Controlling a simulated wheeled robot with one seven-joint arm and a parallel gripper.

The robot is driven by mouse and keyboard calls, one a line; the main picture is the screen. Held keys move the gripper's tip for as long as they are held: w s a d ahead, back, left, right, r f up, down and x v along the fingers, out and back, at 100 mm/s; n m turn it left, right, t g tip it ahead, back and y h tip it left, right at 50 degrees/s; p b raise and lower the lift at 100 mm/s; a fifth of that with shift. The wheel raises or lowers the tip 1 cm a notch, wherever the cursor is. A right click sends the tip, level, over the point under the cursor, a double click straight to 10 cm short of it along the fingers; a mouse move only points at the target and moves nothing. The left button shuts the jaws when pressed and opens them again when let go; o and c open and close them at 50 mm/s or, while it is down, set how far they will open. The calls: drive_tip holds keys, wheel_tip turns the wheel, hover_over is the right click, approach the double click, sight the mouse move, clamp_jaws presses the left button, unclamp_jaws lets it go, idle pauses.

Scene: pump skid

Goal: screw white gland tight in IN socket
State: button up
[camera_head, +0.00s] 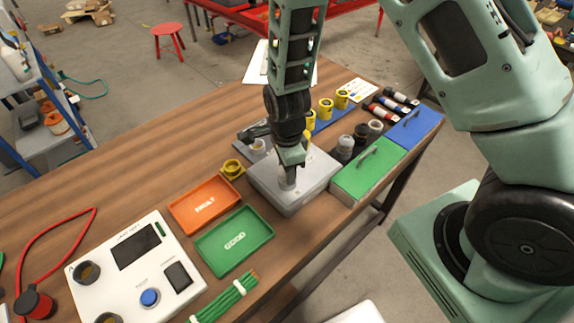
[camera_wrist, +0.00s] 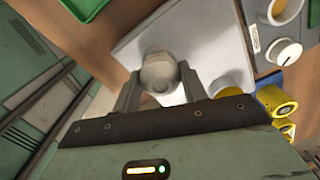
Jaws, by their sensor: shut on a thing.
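The pale grey-white gland (camera_wrist: 158,72) sits between the two fingers of my gripper (camera_wrist: 160,92) in the wrist view, with its faceted rounded top toward the camera. In the head view the gland (camera_head: 288,181) shows below my gripper (camera_head: 291,168), upright at the light grey box (camera_head: 265,187). My gripper points down and is shut on the gland. The box (camera_wrist: 205,35) also lies behind the gland in the wrist view. The IN socket and its label are hidden, so I cannot tell how deep the gland sits.
An orange tray (camera_head: 187,212) and a green tray (camera_head: 215,255) lie left of the box. A green lidded case (camera_head: 350,185) and a blue one (camera_head: 425,121) stand right. Yellow parts (camera_head: 326,108) and dark and grey glands (camera_head: 345,147) stand behind. A white tester (camera_head: 110,268) is front left.

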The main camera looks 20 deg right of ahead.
drive_tip(key=shift+m+p, duration=0.35)
drive_tip(key=shift+m, duration=0.75)
drive_tip(key=m+p, duration=0.1)
drive_tip(key=m, duration=0.1)
drive_tip(key=shift+r+m+p, duration=0.1)
drive_tip(key=shift+m+p, duration=0.6)
drive_tip(key=shift+m, duration=0.6)
drive_tip(key=o, duration=1)
drive_tip(key=shift+o, duration=0.2)
